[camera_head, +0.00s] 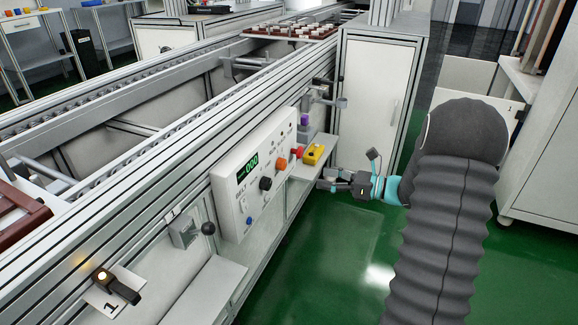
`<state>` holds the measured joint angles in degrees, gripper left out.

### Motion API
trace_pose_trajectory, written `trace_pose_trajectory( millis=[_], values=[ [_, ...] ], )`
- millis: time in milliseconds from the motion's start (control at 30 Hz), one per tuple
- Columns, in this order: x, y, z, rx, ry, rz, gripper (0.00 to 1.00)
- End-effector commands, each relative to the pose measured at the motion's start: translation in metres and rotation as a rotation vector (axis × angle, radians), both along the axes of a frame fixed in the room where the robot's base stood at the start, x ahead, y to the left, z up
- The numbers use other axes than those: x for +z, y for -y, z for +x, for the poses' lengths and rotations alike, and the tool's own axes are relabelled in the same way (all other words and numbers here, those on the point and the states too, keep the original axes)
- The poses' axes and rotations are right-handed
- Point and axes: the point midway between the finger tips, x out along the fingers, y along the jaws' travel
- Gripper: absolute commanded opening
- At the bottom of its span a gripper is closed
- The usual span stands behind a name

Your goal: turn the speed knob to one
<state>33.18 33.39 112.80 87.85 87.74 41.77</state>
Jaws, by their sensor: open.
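The white control panel (240,213) is fixed to the side of the conveyor frame. It carries a dark display with green digits (247,169) that seem to read 000. A round black knob (265,184) sits on the panel, right of and below the display; I take it for the speed knob. Its pointer and scale marks are too small to read. My gripper (324,179) is open and empty, right of the panel and apart from the knob. Its fingers point left, toward the panel.
A ball-topped lever (208,228) stands left of the panel. A white cabinet (378,100) stands behind my gripper. Green floor (335,260) is clear in front.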

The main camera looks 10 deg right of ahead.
Motion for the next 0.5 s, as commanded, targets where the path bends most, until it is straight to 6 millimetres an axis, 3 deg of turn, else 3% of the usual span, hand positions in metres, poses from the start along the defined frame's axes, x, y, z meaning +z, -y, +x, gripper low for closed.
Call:
trace_pose_trajectory(
  millis=[100,200,500],
  values=[
    [-0.008,0.016,0.008,-0.046,-0.015,0.06,0.64],
    [-0.01,0.018,0.012,-0.059,-0.02,0.079,0.64],
    [-0.009,-0.016,0.036,-0.057,-0.019,0.079,0.64]
  ],
)
